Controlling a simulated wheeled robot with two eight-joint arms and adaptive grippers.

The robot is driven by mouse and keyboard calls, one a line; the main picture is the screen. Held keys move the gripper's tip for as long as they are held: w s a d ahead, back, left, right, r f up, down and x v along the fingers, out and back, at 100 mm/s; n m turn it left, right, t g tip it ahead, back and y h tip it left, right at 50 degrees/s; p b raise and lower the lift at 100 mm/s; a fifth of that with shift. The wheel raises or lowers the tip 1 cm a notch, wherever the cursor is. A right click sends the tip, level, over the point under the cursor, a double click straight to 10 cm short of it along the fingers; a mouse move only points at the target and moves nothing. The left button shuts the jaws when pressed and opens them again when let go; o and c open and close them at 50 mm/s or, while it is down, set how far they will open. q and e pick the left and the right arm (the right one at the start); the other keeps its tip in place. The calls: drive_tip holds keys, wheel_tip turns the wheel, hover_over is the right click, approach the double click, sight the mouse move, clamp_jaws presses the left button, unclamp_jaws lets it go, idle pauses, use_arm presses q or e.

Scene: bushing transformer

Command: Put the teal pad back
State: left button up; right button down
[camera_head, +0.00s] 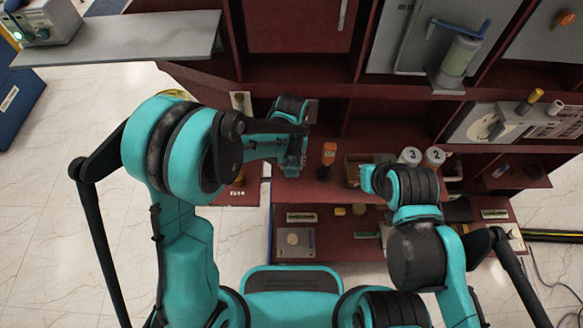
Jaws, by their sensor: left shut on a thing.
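My left arm reaches in from the left, and its gripper (291,168) is at the left part of the dark red cabinet's work surface. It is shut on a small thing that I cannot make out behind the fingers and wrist. I cannot pick out the teal pad for sure, as my arms are a similar colour. A thin green-teal strip (366,235) lies on the lower shelf, right of the left gripper. My right gripper (368,180) is near the middle of the surface, mostly hidden by its wrist, and its jaws do not show clearly.
An orange-topped bottle (328,155) stands just right of the left gripper. White cylinders marked 3 (410,155) and 2 (434,156) stand behind the right wrist. An open brown box (352,170) sits between the arms. Cabinet dividers and a shelf (330,91) rise behind.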

use_arm(q)
drive_tip(key=shift+f+b, duration=0.45)
drive_tip(key=shift+f, duration=0.95)
drive_tip(key=shift+c, duration=0.4)
drive_tip(key=shift+f, duration=0.15)
drive_tip(key=o, duration=1.1)
wheel_tip(320, 180, up, 12)
drive_tip(key=p, duration=0.4)
drive_tip(key=shift+r, duration=0.2)
drive_tip(key=s+a+r+t, duration=0.3)
drive_tip(key=s+a+r, duration=0.2)
drive_tip(key=a, duration=0.4)
drive_tip(key=s+a+r+t, duration=0.4)
drive_tip(key=s+a+r, duration=0.2)
drive_tip(key=s+a, duration=0.1)
drive_tip(key=shift+s+a, duration=0.4)
drive_tip(key=shift+a, duration=0.5)
